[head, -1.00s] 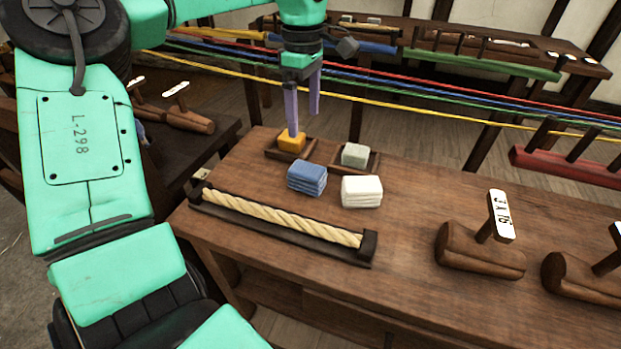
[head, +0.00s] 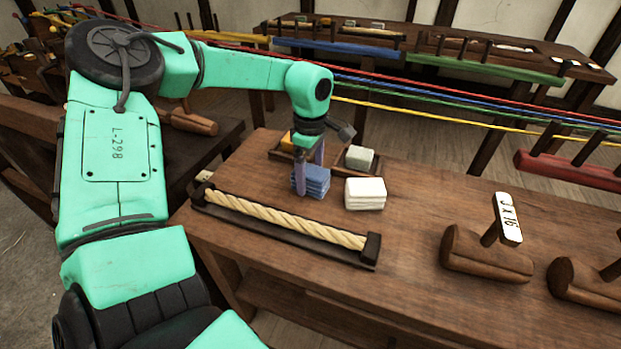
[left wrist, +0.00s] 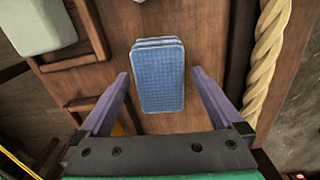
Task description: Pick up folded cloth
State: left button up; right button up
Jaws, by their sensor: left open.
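A blue folded cloth (head: 316,181) lies on the wooden bench, partly hidden behind my left gripper in the head view. It also shows in the left wrist view (left wrist: 160,82), ahead of and between the fingertips. A white folded cloth (head: 365,194) lies to its right on the bench. My left gripper (head: 310,178) is open and empty, low over the bench at the blue cloth. In the left wrist view its purple fingers (left wrist: 160,78) stand apart on either side of the cloth's near part. I cannot tell whether they touch it. My right gripper is not in view.
A rope lies in a dark trough (head: 285,232) along the bench's front left. Behind the cloths, a yellow block (head: 287,142) and a grey-green block (head: 359,157) sit in shallow wooden trays. Wooden tools (head: 487,252) lie at the right. Coloured ropes stretch behind the bench.

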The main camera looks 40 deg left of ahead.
aim_at(311, 171)
pick_arm(q)
jog(key=shift+r, duration=0.1)
jog(key=c, duration=1.4)
notch_tip(311, 171, up, 20)
jog(key=shift+r+p, duration=0.1)
jog(key=shift+p, duration=0.7)
jog(key=o, duration=0.7)
jog(key=c, duration=0.5)
